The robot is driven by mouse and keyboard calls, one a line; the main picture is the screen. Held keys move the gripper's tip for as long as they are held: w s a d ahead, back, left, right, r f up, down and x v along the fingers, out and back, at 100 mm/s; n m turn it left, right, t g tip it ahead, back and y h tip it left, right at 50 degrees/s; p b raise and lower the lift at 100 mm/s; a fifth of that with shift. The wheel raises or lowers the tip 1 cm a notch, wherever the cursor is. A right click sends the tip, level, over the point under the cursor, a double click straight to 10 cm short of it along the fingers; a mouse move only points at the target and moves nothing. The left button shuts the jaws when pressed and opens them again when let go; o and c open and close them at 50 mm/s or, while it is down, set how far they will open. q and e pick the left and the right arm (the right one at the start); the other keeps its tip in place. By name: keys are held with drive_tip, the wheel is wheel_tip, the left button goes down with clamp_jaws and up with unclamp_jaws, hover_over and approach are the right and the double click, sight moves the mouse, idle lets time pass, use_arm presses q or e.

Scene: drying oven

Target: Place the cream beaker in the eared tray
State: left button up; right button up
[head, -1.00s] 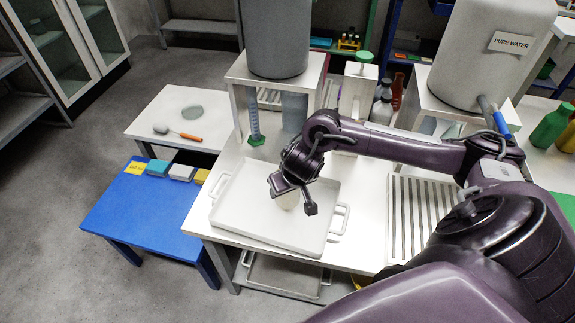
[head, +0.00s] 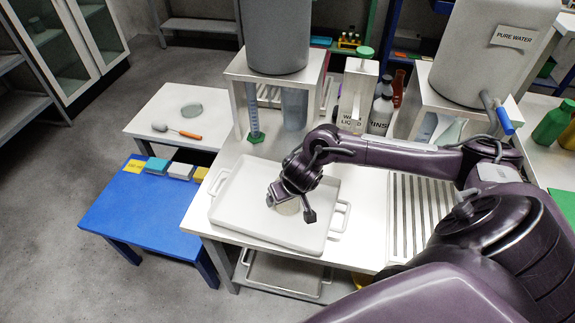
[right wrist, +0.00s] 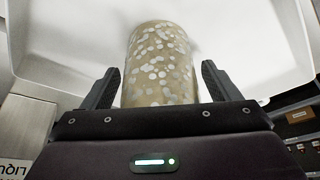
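The cream beaker (head: 288,207) is over the floor of the white eared tray (head: 240,222), mostly behind my right gripper in the head view. In the right wrist view the beaker (right wrist: 160,65) is tan with pale spots and stands between the fingers. My right gripper (head: 291,206) is open around it. A narrow gap shows on each side between finger and beaker in the wrist view. The head view does not show clearly whether the beaker's base touches the tray. The tray lies on the white table, with a looped ear at its right. My left gripper is not in view.
A green-based cylinder (head: 254,125) stands behind the tray under a grey tank (head: 277,40). A slatted rack (head: 408,215) is to the right. Bottles (head: 382,110) stand at the back. A blue table (head: 135,205) with sponges is at left. Another tray (head: 285,275) sits below.

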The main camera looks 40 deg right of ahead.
drive_tip(key=shift+r, duration=0.25)
drive_tip(key=p+v, duration=0.3)
drive_tip(key=v, duration=0.9)
drive_tip(key=shift+p, duration=0.4)
drive_tip(key=shift+f, duration=0.1)
